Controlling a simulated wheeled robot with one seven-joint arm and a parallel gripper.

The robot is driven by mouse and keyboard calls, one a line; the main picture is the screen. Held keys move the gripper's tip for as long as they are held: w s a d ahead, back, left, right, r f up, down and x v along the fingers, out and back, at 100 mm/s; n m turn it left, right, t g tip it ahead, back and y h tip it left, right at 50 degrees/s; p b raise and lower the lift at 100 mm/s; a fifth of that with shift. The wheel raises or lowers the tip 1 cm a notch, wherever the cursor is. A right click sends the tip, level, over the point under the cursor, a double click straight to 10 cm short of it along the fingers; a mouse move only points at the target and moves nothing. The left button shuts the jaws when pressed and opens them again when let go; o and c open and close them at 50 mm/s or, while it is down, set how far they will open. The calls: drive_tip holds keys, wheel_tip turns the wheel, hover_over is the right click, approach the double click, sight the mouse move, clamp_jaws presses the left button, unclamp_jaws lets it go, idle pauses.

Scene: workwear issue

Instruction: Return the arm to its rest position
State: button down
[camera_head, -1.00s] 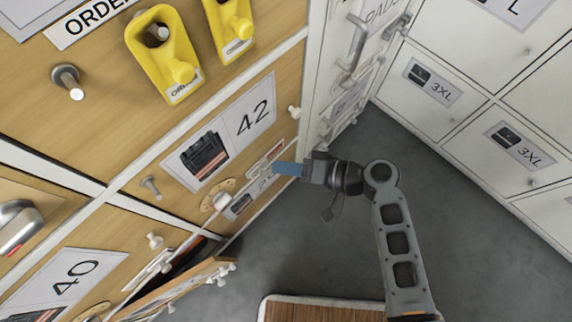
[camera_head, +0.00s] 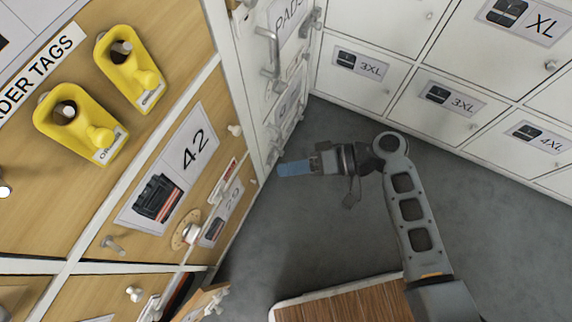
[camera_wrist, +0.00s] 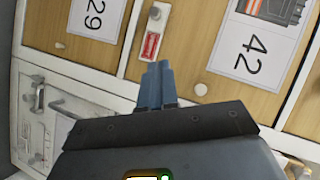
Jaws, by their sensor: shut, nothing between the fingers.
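My gripper (camera_head: 295,169) is shut and empty, its blue fingers together, in front of the wooden locker fronts in the head view. My arm reaches up from the lower right and bends at the elbow, held over the grey floor. In the wrist view the closed blue fingers (camera_wrist: 156,85) point toward the wooden doors labelled 42 (camera_wrist: 252,50) and 29 (camera_wrist: 97,15). A gap of floor shows between the fingertips and the doors in the head view, so they look apart.
Two yellow tag holders (camera_head: 82,122) stick out from the wooden front at upper left. A lower door (camera_head: 203,302) stands ajar. White lockers (camera_head: 455,100) line the back right. A wooden-topped surface (camera_head: 345,300) is below. Grey floor (camera_head: 300,220) is open around the arm.

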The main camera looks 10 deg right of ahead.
idle(0.4)
drive_tip(key=s+d+f+m+t+h, duration=0.2)
drive_tip(key=s+f+h, duration=0.2)
drive_tip(key=s+f, duration=0.15)
drive_tip(key=s+d+r+m+t+h, duration=0.1)
drive_tip(key=s+d+r+t+h, duration=0.15)
drive_tip(key=s+d+h, duration=0.35)
drive_tip(key=s+d+r+m+t+h, duration=0.1)
drive_tip(key=s+d+r+t+h, duration=0.2)
drive_tip(key=s, duration=0.4)
drive_tip(key=s+d+r+t+p, duration=0.1)
drive_tip(key=r+p, duration=0.5)
drive_tip(key=r, duration=0.7)
drive_tip(key=s+d+r+n+t+p, duration=0.1)
drive_tip(key=r+p, duration=0.5)
drive_tip(key=r, duration=0.7)
drive_tip(key=s+d+r+n+t+h+p, duration=0.1)
drive_tip(key=r+p, duration=0.5)
drive_tip(key=r, duration=0.7)
drive_tip(key=s+d+t, duration=0.1)
drive_tip(key=s+t, duration=0.1)
drive_tip(key=s, duration=0.1)
drive_tip(key=shift+s+r, duration=0.25)
drive_tip(key=shift+r, duration=0.1)
